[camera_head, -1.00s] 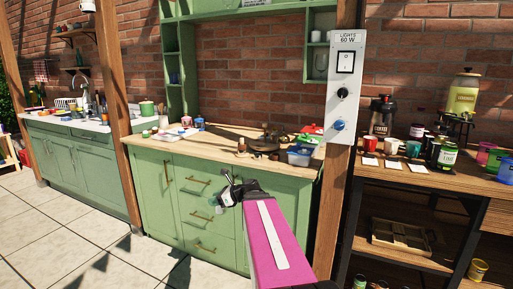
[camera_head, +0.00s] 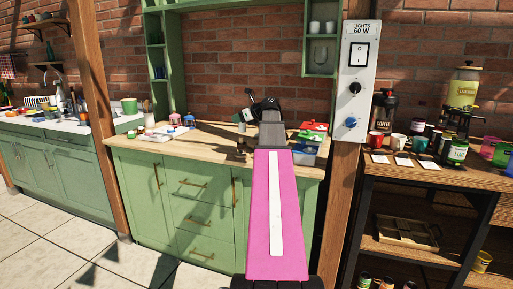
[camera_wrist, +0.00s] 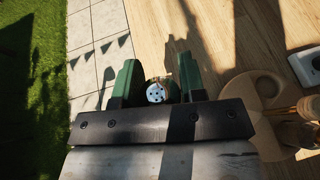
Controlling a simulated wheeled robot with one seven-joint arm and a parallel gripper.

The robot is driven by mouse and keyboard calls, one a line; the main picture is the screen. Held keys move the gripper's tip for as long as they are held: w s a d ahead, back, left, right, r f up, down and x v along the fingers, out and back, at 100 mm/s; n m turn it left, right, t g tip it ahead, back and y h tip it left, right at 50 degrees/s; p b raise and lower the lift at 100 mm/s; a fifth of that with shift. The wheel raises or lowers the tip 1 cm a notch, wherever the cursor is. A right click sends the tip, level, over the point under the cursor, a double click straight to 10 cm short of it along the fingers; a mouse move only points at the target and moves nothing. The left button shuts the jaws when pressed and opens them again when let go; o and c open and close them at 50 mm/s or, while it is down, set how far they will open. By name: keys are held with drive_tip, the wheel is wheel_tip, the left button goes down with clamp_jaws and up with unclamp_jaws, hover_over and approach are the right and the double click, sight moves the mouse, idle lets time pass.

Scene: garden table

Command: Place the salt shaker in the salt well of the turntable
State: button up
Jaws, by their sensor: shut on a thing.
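The salt shaker, seen from above, shows a pale round top with dark holes (camera_wrist: 156,93) between the green fingers of my gripper (camera_wrist: 157,85) in the wrist view. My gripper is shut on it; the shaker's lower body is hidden. In the head view my dark gripper (camera_head: 264,106) is raised over the wooden counter. A round brown wooden piece, apparently the turntable (camera_wrist: 252,91), lies to the right of the fingers in the wrist view. In the head view my arm covers most of the turntable. I cannot make out the salt well.
On the counter (camera_head: 205,137) stand small jars at the left and a brown wooden object (camera_head: 241,144) left of my arm. A blue container (camera_head: 304,154) and a red-lidded pot (camera_head: 313,131) stand at the right. A wooden post (camera_head: 345,190) rises at the right.

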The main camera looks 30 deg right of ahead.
drive_tip(key=shift+w+d+r, duration=0.1)
drive_tip(key=shift+d+r, duration=0.2)
drive_tip(key=shift+r, duration=0.1)
drive_tip(key=shift+w+d, duration=0.15)
drive_tip(key=shift+d, duration=0.15)
drive_tip(key=shift+w+d+f, duration=0.5)
drive_tip(key=shift+d+f, duration=1.3)
drive_tip(key=shift+w+d+f, duration=0.5)
drive_tip(key=shift+d+f, duration=1.25)
drive_tip(key=shift+f, duration=0.05)
drive_tip(key=shift+w+d+f, duration=0.5)
drive_tip(key=shift+d+f, duration=1.3)
drive_tip(key=shift+f, duration=0.15)
drive_tip(key=o, duration=1)
drive_tip(key=shift+c, duration=0.2)
